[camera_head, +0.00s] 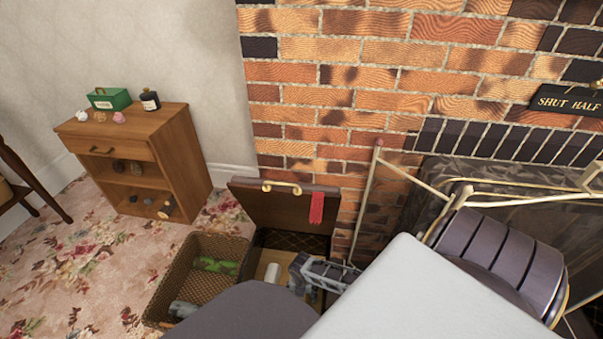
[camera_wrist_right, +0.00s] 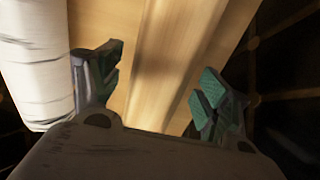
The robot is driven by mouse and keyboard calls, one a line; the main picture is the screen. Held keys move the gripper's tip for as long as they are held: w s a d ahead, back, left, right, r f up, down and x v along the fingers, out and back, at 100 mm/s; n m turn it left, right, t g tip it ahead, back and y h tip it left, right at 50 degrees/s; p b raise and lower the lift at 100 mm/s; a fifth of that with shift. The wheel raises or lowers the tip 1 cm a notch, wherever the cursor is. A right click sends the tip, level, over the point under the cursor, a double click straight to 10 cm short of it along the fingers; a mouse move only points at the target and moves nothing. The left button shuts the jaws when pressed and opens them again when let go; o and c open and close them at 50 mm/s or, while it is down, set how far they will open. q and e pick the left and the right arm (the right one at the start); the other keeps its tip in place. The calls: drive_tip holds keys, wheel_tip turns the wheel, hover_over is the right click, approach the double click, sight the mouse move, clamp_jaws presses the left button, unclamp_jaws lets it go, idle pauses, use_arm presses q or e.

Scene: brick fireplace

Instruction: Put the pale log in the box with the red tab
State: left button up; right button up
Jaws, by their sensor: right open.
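The box with the red tab (camera_head: 316,207) stands open against the bricks, its dark lid (camera_head: 285,212) raised. My right gripper (camera_head: 303,275) is over its interior. In the right wrist view its fingers (camera_wrist_right: 158,84) are open, with a pale split-wood log (camera_wrist_right: 165,60) between and beyond them. I cannot tell whether they touch it. A white-barked log (camera_wrist_right: 30,65) lies beside it at the left; a whitish piece also shows inside the box in the head view (camera_head: 273,274). My arm hides part of the box. My left gripper is out of view.
A wicker basket (camera_head: 237,242) left of the box holds a green item (camera_head: 214,264) and a grey item (camera_head: 183,309). A wooden cabinet (camera_head: 176,148) stands farther left. A metal-framed fire screen (camera_head: 480,200) is at the right. Carpet (camera_head: 90,265) is clear at the left.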

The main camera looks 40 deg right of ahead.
drive_tip(key=shift+r, duration=0.1)
drive_tip(key=shift+r+p, duration=1.85)
drive_tip(key=shift+r, duration=1.55)
drive_tip(key=shift+r+p, duration=0.45)
drive_tip(key=shift+r, duration=0.4)
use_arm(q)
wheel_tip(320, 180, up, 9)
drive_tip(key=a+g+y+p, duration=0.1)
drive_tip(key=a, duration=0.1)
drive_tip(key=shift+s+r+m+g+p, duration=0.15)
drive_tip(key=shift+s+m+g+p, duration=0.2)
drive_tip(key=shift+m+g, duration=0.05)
use_arm(e)
drive_tip(key=shift+r, duration=1.85)
drive_tip(key=shift+a, duration=0.1)
